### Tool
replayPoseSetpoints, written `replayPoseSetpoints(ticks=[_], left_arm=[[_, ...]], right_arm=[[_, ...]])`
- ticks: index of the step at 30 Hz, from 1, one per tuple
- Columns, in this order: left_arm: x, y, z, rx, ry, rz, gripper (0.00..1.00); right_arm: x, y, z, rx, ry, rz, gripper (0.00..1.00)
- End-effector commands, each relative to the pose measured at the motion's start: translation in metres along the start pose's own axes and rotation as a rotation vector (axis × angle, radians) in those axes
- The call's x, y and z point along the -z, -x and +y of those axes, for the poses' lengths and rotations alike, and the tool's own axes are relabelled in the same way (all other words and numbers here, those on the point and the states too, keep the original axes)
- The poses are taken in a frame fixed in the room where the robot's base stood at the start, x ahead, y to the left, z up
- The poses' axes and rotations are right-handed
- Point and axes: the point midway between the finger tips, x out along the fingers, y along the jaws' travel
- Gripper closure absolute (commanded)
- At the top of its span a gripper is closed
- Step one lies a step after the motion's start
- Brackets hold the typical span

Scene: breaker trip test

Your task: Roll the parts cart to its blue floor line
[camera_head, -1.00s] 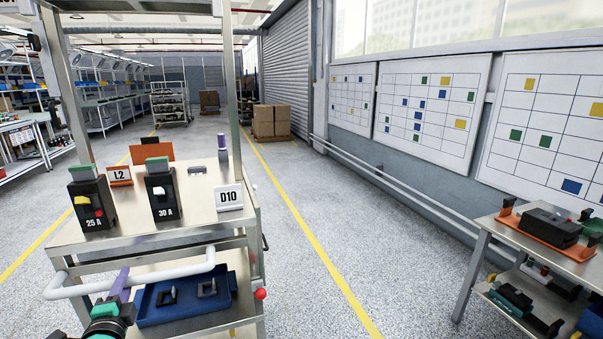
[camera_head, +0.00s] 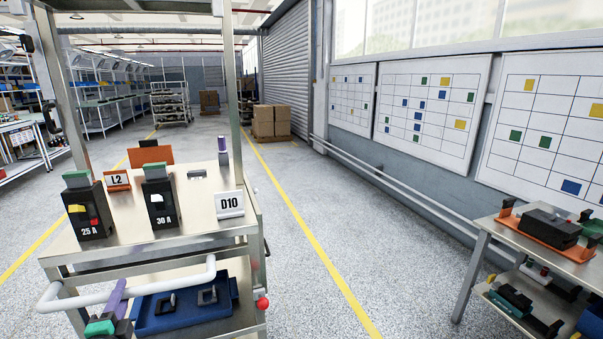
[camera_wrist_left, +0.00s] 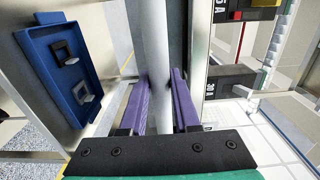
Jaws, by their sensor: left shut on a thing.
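The parts cart (camera_head: 205,216) is a metal two-level cart with upright posts, standing at the left in the head view. Its white push handle (camera_head: 180,283) runs along the near side. My left gripper (camera_head: 117,297), with purple fingers, is shut on the left part of this handle. In the left wrist view the handle bar (camera_wrist_left: 158,60) passes between the two purple fingers (camera_wrist_left: 160,98). No blue floor line shows in any view. My right gripper is out of view.
The cart carries a 25 A breaker (camera_head: 88,210), a 30 A breaker (camera_head: 160,203), a D10 sign (camera_head: 230,204) and a blue tray (camera_head: 185,312) below. A side table (camera_head: 545,250) stands at the right. Open floor with a yellow line (camera_head: 310,240) lies between.

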Motion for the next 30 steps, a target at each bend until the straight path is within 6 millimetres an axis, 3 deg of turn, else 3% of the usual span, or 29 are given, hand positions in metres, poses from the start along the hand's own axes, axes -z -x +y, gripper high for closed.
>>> replayPoseSetpoints(ticks=[20,30], left_arm=[[0.000,0.035,0.004,-0.009,0.002,-0.002,1.00],[0.000,0.033,0.003,-0.006,0.001,-0.002,1.00]], right_arm=[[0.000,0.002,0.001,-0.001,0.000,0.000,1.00],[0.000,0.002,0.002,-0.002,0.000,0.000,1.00]])
